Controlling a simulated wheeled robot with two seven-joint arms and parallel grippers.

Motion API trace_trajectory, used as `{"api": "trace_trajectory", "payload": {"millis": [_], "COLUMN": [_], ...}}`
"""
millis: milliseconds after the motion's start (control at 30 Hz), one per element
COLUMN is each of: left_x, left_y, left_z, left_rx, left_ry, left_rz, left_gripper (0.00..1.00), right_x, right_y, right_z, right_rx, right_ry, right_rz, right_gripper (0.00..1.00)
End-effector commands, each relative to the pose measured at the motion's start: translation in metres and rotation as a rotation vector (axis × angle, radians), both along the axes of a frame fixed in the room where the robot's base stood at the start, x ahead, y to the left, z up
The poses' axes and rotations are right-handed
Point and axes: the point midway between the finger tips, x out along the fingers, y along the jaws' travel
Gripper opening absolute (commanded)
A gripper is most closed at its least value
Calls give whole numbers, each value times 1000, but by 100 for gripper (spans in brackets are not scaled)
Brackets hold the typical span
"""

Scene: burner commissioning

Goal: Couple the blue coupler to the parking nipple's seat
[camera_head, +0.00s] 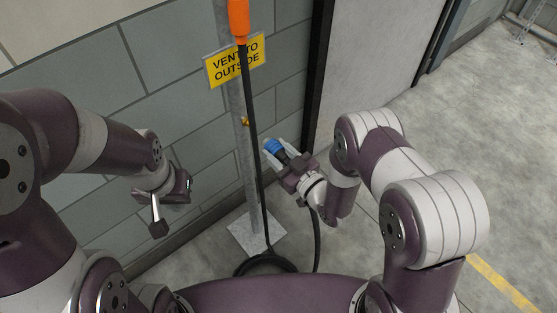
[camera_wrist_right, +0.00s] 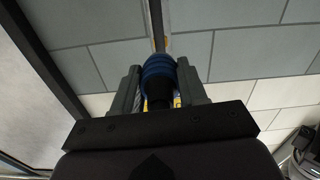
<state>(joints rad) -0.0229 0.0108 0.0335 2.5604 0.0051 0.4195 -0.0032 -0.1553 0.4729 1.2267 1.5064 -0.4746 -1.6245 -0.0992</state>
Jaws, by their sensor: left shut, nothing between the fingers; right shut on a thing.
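The blue coupler (camera_head: 272,146) is in my right gripper (camera_head: 279,152), which is shut on it, just right of the grey post. In the right wrist view the ribbed blue coupler (camera_wrist_right: 159,70) sits between the two fingers of the right gripper (camera_wrist_right: 158,88), its dark rear body toward the palm. A small brass-coloured fitting (camera_head: 245,121), apparently the parking nipple, is on the post, up and left of the coupler and apart from it. Its seat is too small to make out. My left gripper (camera_head: 158,229) is shut and empty, pointing down near the wall.
The grey post (camera_head: 250,180) stands on a square base plate (camera_head: 240,235) and carries a yellow "VENT TO OUTSIDE" sign (camera_head: 235,60). An orange-ended black hose (camera_head: 256,140) hangs along it. A block wall (camera_head: 180,90) is behind. Floor at the right is open.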

Motion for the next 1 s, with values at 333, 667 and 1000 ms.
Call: {"api": "trace_trajectory", "payload": {"millis": [333,667,1000], "left_x": [0,0,0], "left_y": [0,0,0], "left_z": [1,-12,-17], "left_rx": [0,0,0], "left_ry": [-1,-1,-1], "left_rz": [0,0,0], "left_gripper": [0,0,0], "right_x": [-2,25,40], "right_y": [-1,19,30], "right_z": [2,0,2], "right_rx": [5,7,6], "right_ry": [-2,-4,-1], "right_rz": [-1,-1,-2], "right_gripper": [0,0,0]}}
